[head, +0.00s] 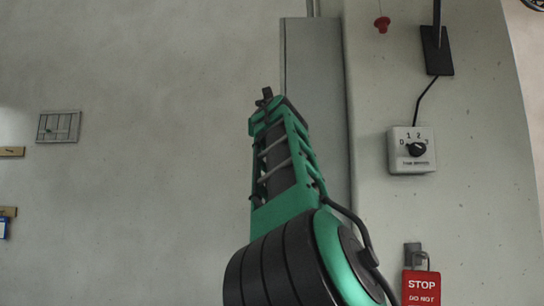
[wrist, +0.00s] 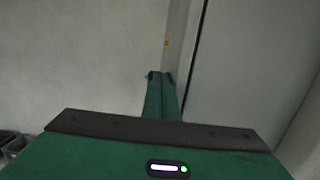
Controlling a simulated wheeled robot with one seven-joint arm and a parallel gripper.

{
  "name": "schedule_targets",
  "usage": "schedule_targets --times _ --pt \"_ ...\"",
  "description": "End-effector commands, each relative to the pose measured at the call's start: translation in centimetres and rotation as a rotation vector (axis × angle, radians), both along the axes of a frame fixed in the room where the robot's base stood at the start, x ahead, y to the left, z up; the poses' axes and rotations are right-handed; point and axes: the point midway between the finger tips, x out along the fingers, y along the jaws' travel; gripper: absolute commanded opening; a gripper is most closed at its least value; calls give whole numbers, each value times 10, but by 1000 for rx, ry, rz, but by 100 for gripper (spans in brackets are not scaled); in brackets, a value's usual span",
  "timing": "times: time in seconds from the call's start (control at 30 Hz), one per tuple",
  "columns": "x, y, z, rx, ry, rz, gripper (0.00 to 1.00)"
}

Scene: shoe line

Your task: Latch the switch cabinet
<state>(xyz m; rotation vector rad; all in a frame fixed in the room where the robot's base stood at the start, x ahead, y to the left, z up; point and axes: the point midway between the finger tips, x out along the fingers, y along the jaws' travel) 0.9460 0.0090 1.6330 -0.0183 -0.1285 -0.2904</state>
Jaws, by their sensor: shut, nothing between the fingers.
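The switch cabinet (head: 314,60) appears to be the tall grey panel behind my arm in the head view. Its lower part is hidden by my arm. In the wrist view a flat grey panel (wrist: 255,60) with a dark vertical seam fills the right side. No latch can be clearly made out. My gripper (head: 266,96) points up in front of the cabinet's left edge in the head view. In the wrist view my gripper (wrist: 160,76) is shut and empty, its tips near the panel's left edge. Whether they touch it cannot be told.
Right of the cabinet, a pale panel carries a red knob (head: 382,24), a black lever plate (head: 437,52), a rotary switch box (head: 411,150) and a red STOP tag (head: 421,287) on a padlock. A wall grille (head: 59,126) is at left. The wall between is bare.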

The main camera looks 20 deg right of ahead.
Motion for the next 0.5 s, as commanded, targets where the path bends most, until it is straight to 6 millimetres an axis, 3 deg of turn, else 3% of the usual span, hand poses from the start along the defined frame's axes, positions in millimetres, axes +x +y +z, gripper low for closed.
schedule_targets --times 0.5 --pt "0 -11 11 39 132 -12 0"
